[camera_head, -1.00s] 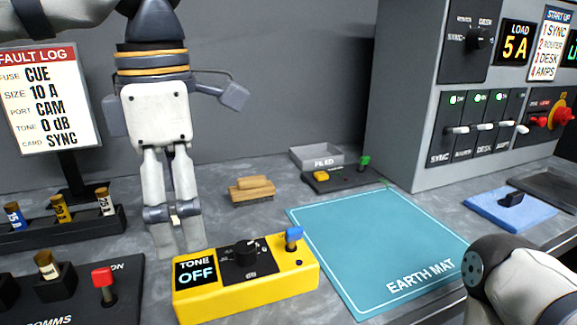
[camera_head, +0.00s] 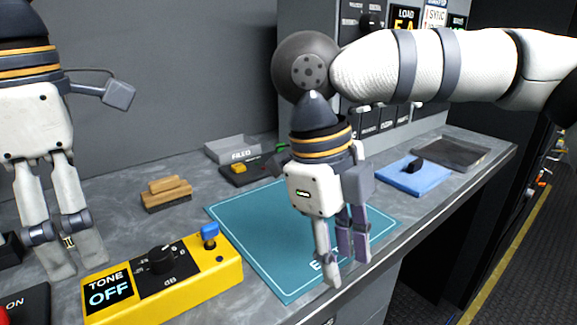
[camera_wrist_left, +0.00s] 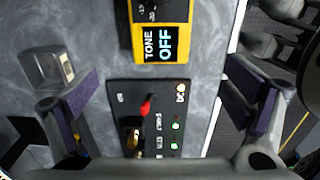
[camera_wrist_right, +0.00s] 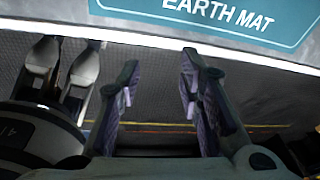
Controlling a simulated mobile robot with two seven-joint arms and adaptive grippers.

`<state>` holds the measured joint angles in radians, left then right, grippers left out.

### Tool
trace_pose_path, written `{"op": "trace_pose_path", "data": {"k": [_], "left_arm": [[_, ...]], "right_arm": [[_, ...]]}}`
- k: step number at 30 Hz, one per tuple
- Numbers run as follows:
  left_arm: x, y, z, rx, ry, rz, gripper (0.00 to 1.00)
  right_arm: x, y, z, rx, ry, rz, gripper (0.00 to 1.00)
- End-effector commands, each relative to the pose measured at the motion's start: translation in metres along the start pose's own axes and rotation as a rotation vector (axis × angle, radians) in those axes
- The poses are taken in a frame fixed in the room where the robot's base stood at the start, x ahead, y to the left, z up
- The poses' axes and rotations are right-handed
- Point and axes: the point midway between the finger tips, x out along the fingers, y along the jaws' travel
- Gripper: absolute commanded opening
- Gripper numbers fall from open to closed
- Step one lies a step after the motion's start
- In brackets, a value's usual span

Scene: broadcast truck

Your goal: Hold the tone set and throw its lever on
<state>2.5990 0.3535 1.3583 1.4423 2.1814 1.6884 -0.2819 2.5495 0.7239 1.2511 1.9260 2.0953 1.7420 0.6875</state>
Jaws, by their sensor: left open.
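The tone set is a yellow box (camera_head: 190,285) standing at the front left of the desk. Its display (camera_head: 108,288) reads TONE OFF. It has a black dB knob (camera_head: 162,260) and, at its right end, a blue-capped lever (camera_head: 209,234). In the left wrist view the set's display end (camera_wrist_left: 160,45) shows at the top; its lever is out of that picture. My left gripper (camera_head: 77,262) is open and empty, pointing down beside the set's left end. My right gripper (camera_head: 346,262) is open and empty, pointing down by the earth mat's front right part, apart from the set.
The teal earth mat (camera_head: 262,240) lies right of the set. A wooden brush (camera_head: 167,194) and a grey FILED tray (camera_head: 232,149) lie behind. A comms panel with a red lever (camera_wrist_left: 147,106) is at the left. A blue pad (camera_head: 400,176) lies far right.

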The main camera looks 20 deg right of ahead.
Motion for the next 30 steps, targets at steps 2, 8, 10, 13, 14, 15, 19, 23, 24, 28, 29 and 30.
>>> {"op": "trace_pose_path", "data": {"k": [2,8,10,13,14,15,19,23,24,28,29,30], "left_arm": [[0.000,0.000,0.000,0.000,0.000,0.000,0.94],[0.000,0.000,0.000,0.000,0.000,0.000,0.94],[0.000,0.000,0.000,0.000,0.000,0.000,0.94],[0.002,0.000,0.000,0.000,0.001,0.000,0.94],[0.005,0.000,0.000,0.000,0.001,-0.001,0.94],[0.010,0.000,0.000,0.000,0.002,0.000,0.94],[0.038,0.000,-0.001,0.001,0.003,-0.003,0.94],[0.071,-0.001,-0.001,0.001,0.002,-0.004,0.94],[0.080,-0.001,-0.001,0.001,0.002,-0.003,0.94],[0.104,0.000,-0.001,0.000,0.002,-0.001,0.94],[0.108,0.000,0.000,0.000,0.001,-0.001,0.94],[0.112,0.000,0.000,-0.001,0.000,-0.002,0.94]], "right_arm": [[-0.046,0.020,0.030,0.034,-0.170,-0.011,0.33],[-0.132,0.069,0.066,0.077,-0.457,0.019,0.33],[-0.147,0.080,0.070,0.080,-0.506,0.031,0.33],[-0.157,0.086,0.073,0.084,-0.538,0.040,0.33],[-0.159,0.087,0.073,0.084,-0.541,0.041,0.33],[-0.159,0.088,0.073,0.084,-0.543,0.042,0.33],[-0.158,0.087,0.073,0.084,-0.541,0.041,0.33],[-0.158,0.087,0.073,0.084,-0.540,0.041,0.33],[-0.158,0.087,0.073,0.083,-0.540,0.041,0.33],[-0.158,0.087,0.073,0.083,-0.539,0.040,0.33],[-0.158,0.087,0.073,0.083,-0.539,0.040,0.33],[-0.158,0.087,0.073,0.083,-0.539,0.040,0.33]]}}
